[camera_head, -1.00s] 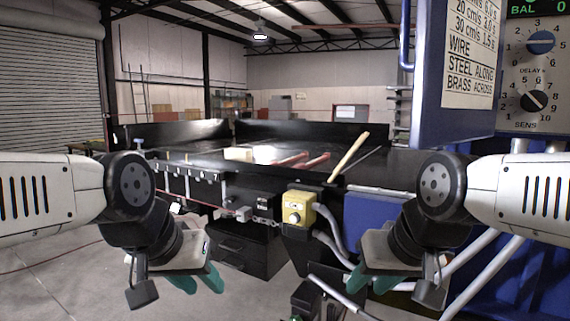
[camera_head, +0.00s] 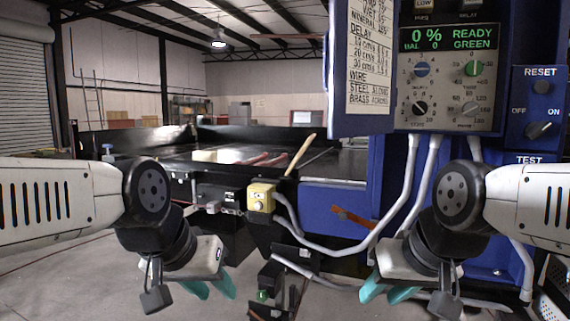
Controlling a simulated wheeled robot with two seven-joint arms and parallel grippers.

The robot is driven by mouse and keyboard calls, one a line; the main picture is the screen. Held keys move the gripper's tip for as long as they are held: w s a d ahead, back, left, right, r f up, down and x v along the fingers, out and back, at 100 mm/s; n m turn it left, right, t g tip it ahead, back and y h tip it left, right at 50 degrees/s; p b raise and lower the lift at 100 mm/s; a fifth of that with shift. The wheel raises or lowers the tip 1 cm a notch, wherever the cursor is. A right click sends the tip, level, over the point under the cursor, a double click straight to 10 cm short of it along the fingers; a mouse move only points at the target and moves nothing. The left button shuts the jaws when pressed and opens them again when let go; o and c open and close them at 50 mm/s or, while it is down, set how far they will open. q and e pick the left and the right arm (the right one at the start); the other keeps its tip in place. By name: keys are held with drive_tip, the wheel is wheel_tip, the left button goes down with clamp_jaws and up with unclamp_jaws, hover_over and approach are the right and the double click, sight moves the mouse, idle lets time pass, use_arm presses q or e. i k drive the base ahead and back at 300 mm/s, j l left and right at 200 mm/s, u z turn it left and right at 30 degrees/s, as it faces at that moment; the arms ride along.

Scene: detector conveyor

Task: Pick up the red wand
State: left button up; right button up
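Two reddish wands lie side by side on the black conveyor bed (camera_head: 215,170). One red wand (camera_head: 252,159) is on the left and the other (camera_head: 276,159) is just right of it; the stick and the machine edge are close by. A pale yellow stick (camera_head: 300,154) leans up at the bed's near edge. My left gripper (camera_head: 210,288) hangs low at the left, teal fingers apart and empty. My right gripper (camera_head: 387,292) hangs low at the right, teal fingers apart and empty. Both are well short of the wands.
A blue control cabinet with a panel reading READY GREEN (camera_head: 455,65) stands at the right, with grey conduits below. A yellow box (camera_head: 261,197) is on the conveyor's front. Floor at the left is clear.

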sight(265, 155)
drive_tip(key=i+j+z, duration=0.15)
drive_tip(key=z, duration=0.2)
drive_tip(key=i+j+z, duration=0.15)
drive_tip(key=j+z, duration=0.25)
drive_tip(key=i+j+z, duration=0.1)
drive_tip(key=j+z, duration=0.25)
drive_tip(key=l, duration=0.1)
